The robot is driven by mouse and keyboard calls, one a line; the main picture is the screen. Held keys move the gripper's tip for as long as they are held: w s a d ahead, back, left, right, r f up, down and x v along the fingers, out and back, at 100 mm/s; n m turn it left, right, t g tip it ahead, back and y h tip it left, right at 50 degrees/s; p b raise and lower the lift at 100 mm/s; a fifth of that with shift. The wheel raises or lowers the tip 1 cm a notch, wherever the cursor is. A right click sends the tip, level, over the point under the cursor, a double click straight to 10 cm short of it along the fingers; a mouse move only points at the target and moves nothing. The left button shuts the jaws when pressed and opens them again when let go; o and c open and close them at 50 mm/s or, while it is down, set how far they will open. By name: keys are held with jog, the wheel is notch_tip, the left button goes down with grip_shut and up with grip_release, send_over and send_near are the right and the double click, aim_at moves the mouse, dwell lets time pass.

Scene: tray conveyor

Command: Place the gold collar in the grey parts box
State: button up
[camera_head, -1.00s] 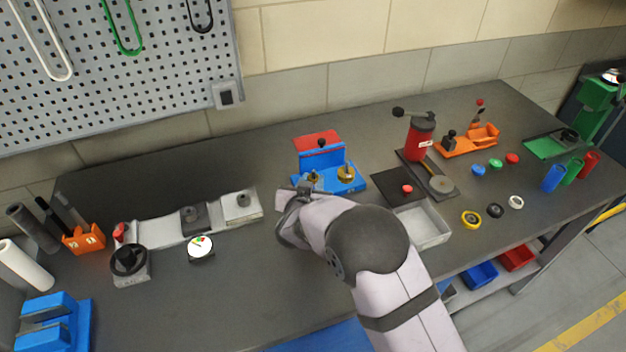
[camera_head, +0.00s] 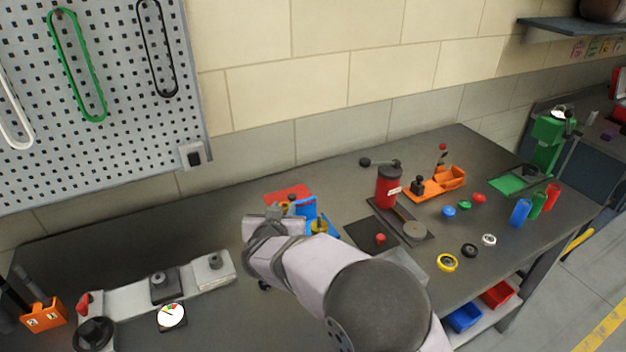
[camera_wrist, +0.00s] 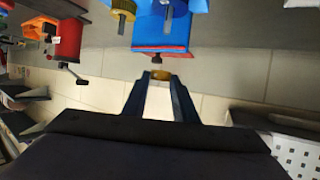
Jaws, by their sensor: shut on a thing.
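My gripper (camera_wrist: 160,78) is shut on the gold collar (camera_wrist: 161,75), which shows between the fingertips in the wrist view. In the head view, my gripper (camera_head: 285,206) is above the blue fixture (camera_head: 307,209), which my arm partly hides. The wrist view shows the fixture (camera_wrist: 160,35) at the top, apart from the held collar. A second gold piece (camera_head: 318,226) sits on the fixture.
A dark mat with a red knob (camera_head: 380,238) and a red cylinder (camera_head: 387,188) stand right of the fixture. Yellow (camera_head: 447,262), black and white rings lie beyond the box. A pale rail with clamps (camera_head: 215,262) lies to the left.

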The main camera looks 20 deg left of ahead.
jog(key=shift+d, duration=0.1)
jog(key=s+d+f+m+h+p, duration=0.1)
jog(key=s+d+f+m+h, duration=0.1)
jog(key=d, duration=0.9)
jog(key=s+d+f+m+g+h, duration=0.1)
jog(key=s+d+f+m+h, duration=0.2)
jog(key=d, duration=0.9)
jog(key=s+d+f+m+g+h+p, duration=0.1)
jog(key=s+d+f+m+h, duration=0.1)
jog(key=d+f+m+h, duration=0.2)
jog(key=shift+s+d+f+m+h+p, duration=0.1)
jog(key=shift+d+m+h, duration=0.3)
jog(key=shift+d, duration=0.95)
jog(key=shift+s+d+r+m+h+p, duration=0.15)
jog(key=shift+d+h, duration=0.45)
jog(key=shift+d, duration=0.7)
jog(key=shift+w+d+f+m+h+p, duration=0.15)
jog(key=shift+d+m+h, duration=0.3)
jog(key=shift+d, duration=0.9)
jog(key=s+d+f+m+g+h+b, duration=0.2)
jog(key=s+d+f, duration=0.4)
jog(key=d+f, duration=0.1)
jog(key=shift+s+d+g+b, duration=0.3)
jog(key=shift+s+d+b, duration=0.1)
jog(key=shift+d, duration=0.15)
jog(key=shift+f, duration=0.1)
